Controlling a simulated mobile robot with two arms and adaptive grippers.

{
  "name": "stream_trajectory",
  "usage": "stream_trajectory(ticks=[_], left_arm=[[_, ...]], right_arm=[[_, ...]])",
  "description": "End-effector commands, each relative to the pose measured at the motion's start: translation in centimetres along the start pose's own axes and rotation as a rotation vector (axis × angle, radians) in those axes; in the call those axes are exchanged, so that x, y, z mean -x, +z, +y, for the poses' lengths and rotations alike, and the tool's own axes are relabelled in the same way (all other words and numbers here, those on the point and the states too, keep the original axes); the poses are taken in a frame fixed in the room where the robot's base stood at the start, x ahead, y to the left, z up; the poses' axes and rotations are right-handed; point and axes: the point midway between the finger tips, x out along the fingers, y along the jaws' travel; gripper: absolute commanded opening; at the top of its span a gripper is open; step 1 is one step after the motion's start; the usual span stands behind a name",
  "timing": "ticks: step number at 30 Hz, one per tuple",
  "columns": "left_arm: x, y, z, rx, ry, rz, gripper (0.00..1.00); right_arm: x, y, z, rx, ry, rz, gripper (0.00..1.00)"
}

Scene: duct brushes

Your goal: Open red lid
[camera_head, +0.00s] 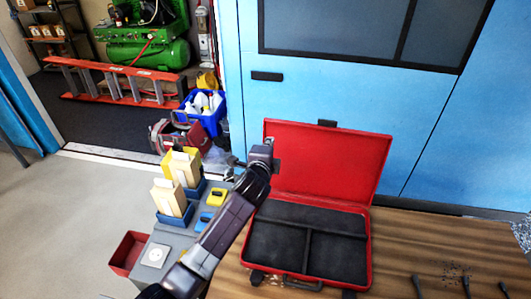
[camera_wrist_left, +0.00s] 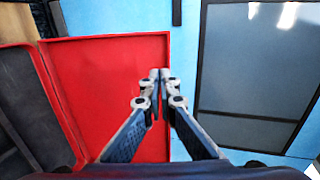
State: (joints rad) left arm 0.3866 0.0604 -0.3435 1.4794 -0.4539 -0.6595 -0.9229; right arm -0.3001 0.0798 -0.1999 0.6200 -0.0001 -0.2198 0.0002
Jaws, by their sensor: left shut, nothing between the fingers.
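The red case (camera_head: 369,250) stands on the wooden table with its red lid (camera_head: 335,160) raised, leaning back near upright. The dark lined inside of the case is exposed. My left arm crosses the case's left side, and my left gripper (camera_head: 233,166) is at the lid's left edge in the head view. In the left wrist view, the shut, empty fingers (camera_wrist_left: 158,75) appear in front of the red lid (camera_wrist_left: 100,70), near its upper edge. I cannot tell whether they touch it. My right gripper is not in view.
Several dark brushes (camera_head: 467,287) lie on the table (camera_head: 420,235) right of the case. Left of it, a grey surface holds yellow and blue holders (camera_head: 216,197) and a red bin (camera_head: 128,254) is beside it. A blue door (camera_head: 330,90) stands behind.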

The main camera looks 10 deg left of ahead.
Motion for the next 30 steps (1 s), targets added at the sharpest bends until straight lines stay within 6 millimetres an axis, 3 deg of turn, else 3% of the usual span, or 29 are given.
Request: stream_trajectory(ticks=[12, 23, 26, 30], left_arm=[[6.9, 0.0, 0.0, 0.000, 0.000, 0.000, 0.00], [8.6, 0.1, 0.3, 0.011, 0.007, -0.002, 0.00], [9.7, 0.9, 2.5, 0.090, 0.061, -0.017, 0.00], [14.0, 3.1, 9.1, 0.355, 0.233, -0.080, 0.00]], right_arm=[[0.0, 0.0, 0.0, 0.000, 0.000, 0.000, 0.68], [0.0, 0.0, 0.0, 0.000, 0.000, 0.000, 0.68], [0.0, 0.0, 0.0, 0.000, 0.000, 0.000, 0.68], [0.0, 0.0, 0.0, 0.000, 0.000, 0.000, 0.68]])
